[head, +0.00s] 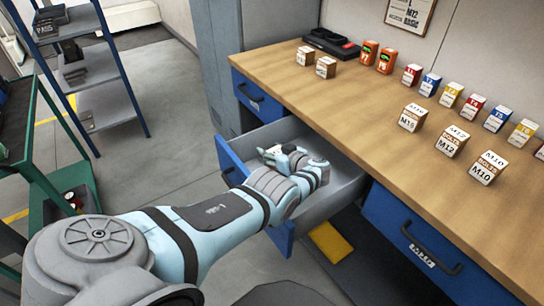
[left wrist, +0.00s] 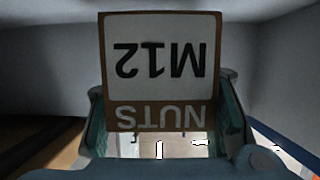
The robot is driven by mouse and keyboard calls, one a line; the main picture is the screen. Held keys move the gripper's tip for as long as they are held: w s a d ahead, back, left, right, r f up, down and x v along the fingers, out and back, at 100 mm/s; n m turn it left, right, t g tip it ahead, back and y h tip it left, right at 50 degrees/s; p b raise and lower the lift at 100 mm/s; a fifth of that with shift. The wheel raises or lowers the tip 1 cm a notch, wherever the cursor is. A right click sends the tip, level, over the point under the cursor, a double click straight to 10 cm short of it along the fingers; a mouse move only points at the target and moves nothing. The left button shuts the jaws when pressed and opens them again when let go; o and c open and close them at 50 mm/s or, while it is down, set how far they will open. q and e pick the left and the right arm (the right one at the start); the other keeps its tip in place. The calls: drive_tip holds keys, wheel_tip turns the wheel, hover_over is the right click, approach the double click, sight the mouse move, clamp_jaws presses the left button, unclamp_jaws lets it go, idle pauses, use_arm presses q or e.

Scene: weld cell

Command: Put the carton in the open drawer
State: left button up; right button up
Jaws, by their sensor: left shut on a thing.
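The carton (left wrist: 158,62) is a brown box with a white label reading "M12 NUTS", upside down in the left wrist view. My left gripper (head: 281,155) is shut on it, with a finger on each side. In the head view the gripper is over or inside the open drawer (head: 345,172), which has grey walls and a blue front. Grey walls also surround the carton in the left wrist view. The gripper and wrist hide the carton in the head view. I cannot tell whether it touches the drawer floor. My right gripper is not in view.
The wooden workbench (head: 300,92) above the drawer holds several small cartons, two orange devices (head: 377,56) and a black tray (head: 331,42). A closed blue drawer (head: 425,240) is at the right. A blue shelf rack (head: 90,72) and a green cart (head: 50,165) stand at the left.

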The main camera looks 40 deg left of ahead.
use_arm(q)
drive_tip(key=shift+r, duration=0.2)
drive_tip(key=shift+f+b, duration=0.2)
drive_tip(key=shift+b, duration=0.1)
drive_tip(key=shift+f+b, duration=0.3)
drive_tip(key=shift+f, duration=0.1)
drive_tip(key=o, duration=1.6)
drive_tip(key=shift+r, duration=0.1)
